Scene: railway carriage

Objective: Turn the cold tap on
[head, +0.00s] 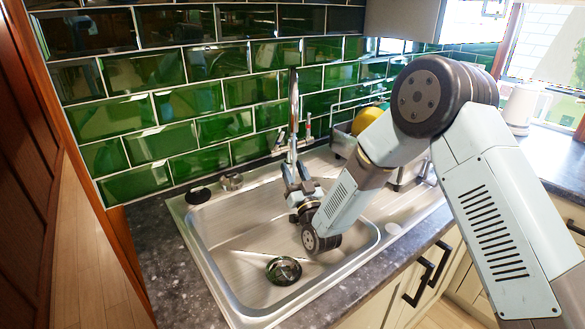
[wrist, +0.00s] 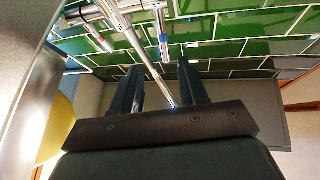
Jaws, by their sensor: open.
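The chrome mixer tap (head: 293,112) rises behind the sink against the green tiles. In the wrist view its long spout pipe (wrist: 145,60) runs down between my fingers in the picture; I cannot tell how near it is. A chrome handle with a blue mark (wrist: 163,36), the cold tap, shows above my fingertips in the wrist view. A handle with a red mark (wrist: 98,36) is to its left there, and it also shows right of the spout in the head view (head: 308,124). My gripper (head: 295,172) points up towards the tap from above the sink, open and empty; it also shows in the wrist view (wrist: 160,80).
The steel sink (head: 232,262) lies below my arm, with a dark drain (head: 284,270). A rack with a yellow item (head: 366,121) stands right of the tap. Green tiled wall (head: 150,105) closes off the back. Dark worktop (head: 160,262) borders the sink.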

